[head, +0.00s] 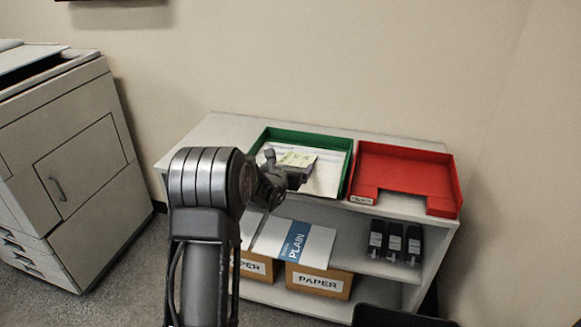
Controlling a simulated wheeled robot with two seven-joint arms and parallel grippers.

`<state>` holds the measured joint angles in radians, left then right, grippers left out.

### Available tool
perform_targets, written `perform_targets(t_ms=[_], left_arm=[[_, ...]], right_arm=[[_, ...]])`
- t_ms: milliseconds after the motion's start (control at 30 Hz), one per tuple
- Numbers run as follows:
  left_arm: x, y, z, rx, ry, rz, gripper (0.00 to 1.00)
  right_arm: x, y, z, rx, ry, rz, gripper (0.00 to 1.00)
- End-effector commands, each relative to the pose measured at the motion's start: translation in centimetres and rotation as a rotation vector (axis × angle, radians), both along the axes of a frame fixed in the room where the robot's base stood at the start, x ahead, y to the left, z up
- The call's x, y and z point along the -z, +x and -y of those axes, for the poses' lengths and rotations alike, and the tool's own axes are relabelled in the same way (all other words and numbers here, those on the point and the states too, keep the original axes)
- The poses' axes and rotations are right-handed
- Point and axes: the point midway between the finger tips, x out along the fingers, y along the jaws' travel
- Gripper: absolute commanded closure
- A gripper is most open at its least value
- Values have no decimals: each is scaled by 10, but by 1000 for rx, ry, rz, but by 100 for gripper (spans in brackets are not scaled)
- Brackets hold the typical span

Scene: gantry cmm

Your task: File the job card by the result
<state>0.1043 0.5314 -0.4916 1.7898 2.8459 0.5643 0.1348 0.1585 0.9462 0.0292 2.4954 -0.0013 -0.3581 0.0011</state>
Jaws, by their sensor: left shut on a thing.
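My left gripper (283,170) is shut on a small pale green-yellow card (297,158), the likely job card, and holds it at the green tray. The green tray (345,172) stands on top of the shelf unit and has white paper (328,178) in it. The red tray (405,172) stands to its right and looks empty, with a small white label on its front. My left wrist and forearm hide the front left of the green tray. I cannot tell whether the card touches the paper. Any writing on the card is too small to read. My right gripper is not in view.
The white shelf unit (215,132) stands against the wall. Its lower shelves hold brown paper boxes (318,281), a blue and white pack (295,246) and several black bottles (394,242). A large grey-white copier (62,165) stands at left. The shelf top left of the green tray is clear.

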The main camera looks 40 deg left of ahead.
Motion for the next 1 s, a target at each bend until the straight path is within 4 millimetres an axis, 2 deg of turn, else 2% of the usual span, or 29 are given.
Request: perform_targets(t_ms=[33, 67, 133, 400, 533, 833, 1000], left_arm=[[0, 0, 0, 0, 0, 0, 25], [0, 0, 0, 0, 0, 0, 5], [0, 0, 0, 0, 0, 0, 0], [-1, -1, 0, 0, 0, 0, 0], [-4, -9, 3, 1, 0, 1, 0], [-19, -51, 19, 2, -1, 2, 0], [-24, -67, 24, 1, 0, 1, 0]], right_arm=[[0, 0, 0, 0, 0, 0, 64], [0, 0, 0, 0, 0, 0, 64], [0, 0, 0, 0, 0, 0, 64], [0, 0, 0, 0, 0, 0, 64], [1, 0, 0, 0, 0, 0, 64], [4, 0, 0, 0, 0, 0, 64], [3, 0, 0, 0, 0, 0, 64]])
